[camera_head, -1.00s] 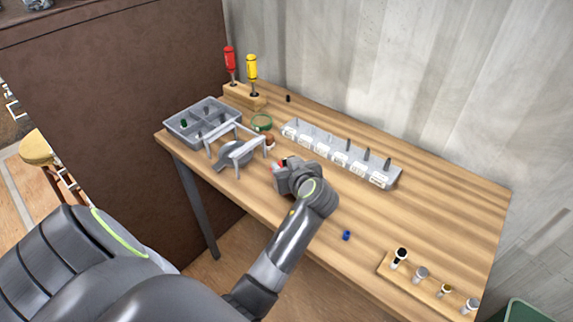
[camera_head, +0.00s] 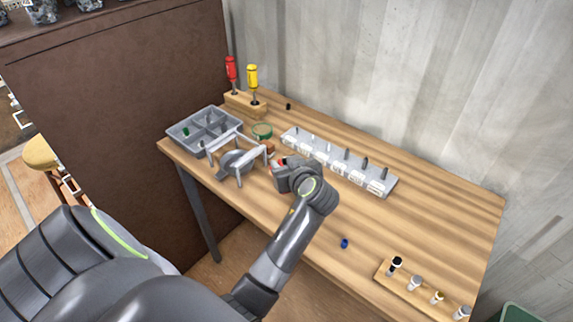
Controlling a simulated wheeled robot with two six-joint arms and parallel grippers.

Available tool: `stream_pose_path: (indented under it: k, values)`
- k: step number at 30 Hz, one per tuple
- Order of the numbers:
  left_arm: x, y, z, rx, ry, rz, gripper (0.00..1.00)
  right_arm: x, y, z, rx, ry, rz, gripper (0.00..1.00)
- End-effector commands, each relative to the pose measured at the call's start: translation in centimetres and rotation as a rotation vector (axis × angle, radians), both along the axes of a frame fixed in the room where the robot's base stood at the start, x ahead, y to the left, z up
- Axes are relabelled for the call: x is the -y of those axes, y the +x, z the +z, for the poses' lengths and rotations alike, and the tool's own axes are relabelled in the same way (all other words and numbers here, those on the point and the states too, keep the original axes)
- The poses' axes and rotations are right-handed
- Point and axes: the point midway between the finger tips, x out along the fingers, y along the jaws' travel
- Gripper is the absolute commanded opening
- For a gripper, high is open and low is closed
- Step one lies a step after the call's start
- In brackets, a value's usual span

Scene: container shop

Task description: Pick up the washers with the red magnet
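My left gripper (camera_head: 283,173) is low over the middle of the table, seen from behind, its fingers largely hidden by its own body. A small patch of red, perhaps the red magnet (camera_head: 279,162), shows at its far side. I cannot tell whether the fingers hold it. A round green-rimmed dish (camera_head: 262,130) lies behind and left of the gripper, with a small brown-red object (camera_head: 268,147) in front of it. I cannot make out any washers. My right gripper is not in view.
A grey divided tray (camera_head: 179,141) and a white frame stand (camera_head: 238,150) are left of the gripper. A grey bit rack (camera_head: 340,165) stands close on its right. Two screwdrivers stand behind in a wooden block (camera_head: 243,104). A blue piece (camera_head: 344,243) lies near the front edge.

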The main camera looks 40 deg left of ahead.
Motion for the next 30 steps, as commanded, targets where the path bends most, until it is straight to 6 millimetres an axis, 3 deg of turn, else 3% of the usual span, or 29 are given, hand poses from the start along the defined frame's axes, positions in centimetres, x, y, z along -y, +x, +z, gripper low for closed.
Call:
stream_pose_path:
  k: [1, 30]
  values:
    - [0.0, 0.1, 0.9, 0.004, 0.002, 0.000, 0.02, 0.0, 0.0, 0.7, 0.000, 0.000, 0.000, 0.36]
    - [0.0, 0.1, 8.2, 0.004, 0.002, 0.000, 0.02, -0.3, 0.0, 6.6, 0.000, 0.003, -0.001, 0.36]
